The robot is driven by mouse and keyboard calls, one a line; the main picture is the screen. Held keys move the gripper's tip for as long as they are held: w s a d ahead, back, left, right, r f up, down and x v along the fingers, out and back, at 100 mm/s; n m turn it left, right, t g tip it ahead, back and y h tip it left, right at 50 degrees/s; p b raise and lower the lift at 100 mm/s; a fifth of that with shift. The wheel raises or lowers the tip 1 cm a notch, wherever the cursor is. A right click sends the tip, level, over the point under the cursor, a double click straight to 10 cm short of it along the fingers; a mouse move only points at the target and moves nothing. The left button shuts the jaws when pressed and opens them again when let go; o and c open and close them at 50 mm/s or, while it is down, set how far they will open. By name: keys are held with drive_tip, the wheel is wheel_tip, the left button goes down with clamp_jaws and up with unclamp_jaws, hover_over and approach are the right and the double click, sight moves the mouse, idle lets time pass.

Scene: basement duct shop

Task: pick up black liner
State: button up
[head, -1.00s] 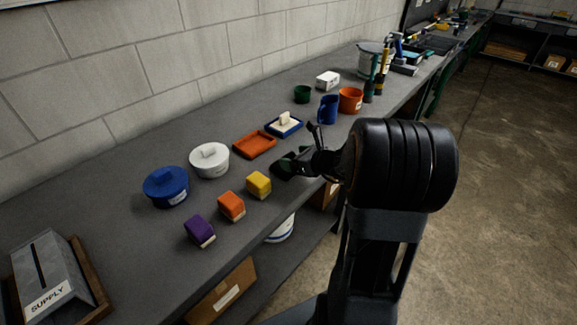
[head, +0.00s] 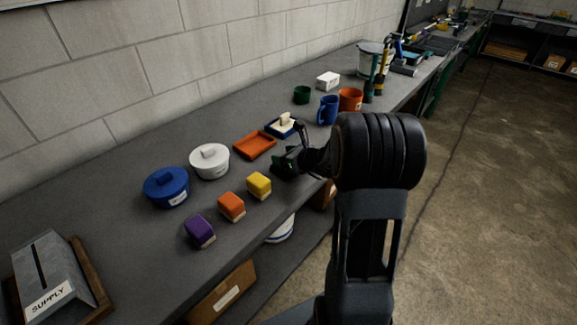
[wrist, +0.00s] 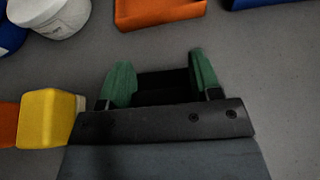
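The black liner (wrist: 163,82) is a dark block on the grey bench, seen between my fingers in the wrist view. Its near part is hidden by my gripper body. My gripper (wrist: 162,80) has green fingertips spread apart, one on each side of the liner. I cannot see clearly whether the pads touch it. In the head view my gripper (head: 289,159) is low over the bench's front part and mostly hides the liner.
A yellow block (head: 258,185) is left of my gripper, then orange (head: 231,206) and purple (head: 200,231) blocks. An orange tray (head: 255,145), a white lidded pot (head: 209,161) and a blue pot (head: 166,187) stand behind. A blue mug (head: 327,110) is farther right.

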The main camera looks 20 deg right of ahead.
drive_tip(key=c, duration=0.6)
drive_tip(key=shift+o, duration=0.2)
